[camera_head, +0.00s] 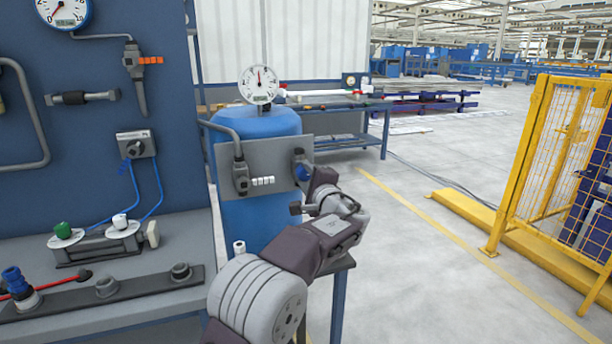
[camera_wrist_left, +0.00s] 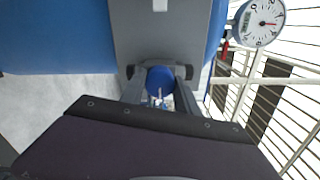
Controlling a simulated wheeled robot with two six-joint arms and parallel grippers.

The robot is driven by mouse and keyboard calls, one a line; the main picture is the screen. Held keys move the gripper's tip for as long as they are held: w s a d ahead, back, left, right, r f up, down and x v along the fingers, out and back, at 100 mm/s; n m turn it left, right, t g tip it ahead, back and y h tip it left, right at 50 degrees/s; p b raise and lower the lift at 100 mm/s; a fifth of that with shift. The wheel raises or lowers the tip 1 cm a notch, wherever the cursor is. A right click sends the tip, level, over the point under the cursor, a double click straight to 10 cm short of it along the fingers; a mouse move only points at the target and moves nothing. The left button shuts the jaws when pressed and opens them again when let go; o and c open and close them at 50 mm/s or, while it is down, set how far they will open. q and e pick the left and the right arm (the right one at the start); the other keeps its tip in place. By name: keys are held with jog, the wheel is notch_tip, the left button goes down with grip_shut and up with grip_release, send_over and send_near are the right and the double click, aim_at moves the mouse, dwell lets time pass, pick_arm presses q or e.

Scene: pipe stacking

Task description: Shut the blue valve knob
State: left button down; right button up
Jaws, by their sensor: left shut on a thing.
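The blue valve knob (camera_head: 302,172) is on the right part of a grey panel (camera_head: 270,166) in front of a blue tank (camera_head: 259,122). In the left wrist view the round blue knob (camera_wrist_left: 160,79) sits between the two fingers. My left gripper (camera_head: 304,183) is at the knob, and in the left wrist view its fingers (camera_wrist_left: 160,92) are shut on the knob's sides. The gripper and arm partly hide the knob in the head view. My right gripper is not in view.
A round gauge (camera_head: 260,85) stands on top of the tank, and a grey valve fitting (camera_head: 240,178) is on the panel's left. A workbench (camera_head: 180,297) with fittings is at the left. A yellow fence (camera_head: 545,150) stands right. The floor between is largely clear.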

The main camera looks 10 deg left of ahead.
pick_arm(q)
jog(key=shift+m, duration=0.3)
jog(key=c, duration=0.9)
grip_release()
jog(key=v, duration=0.9)
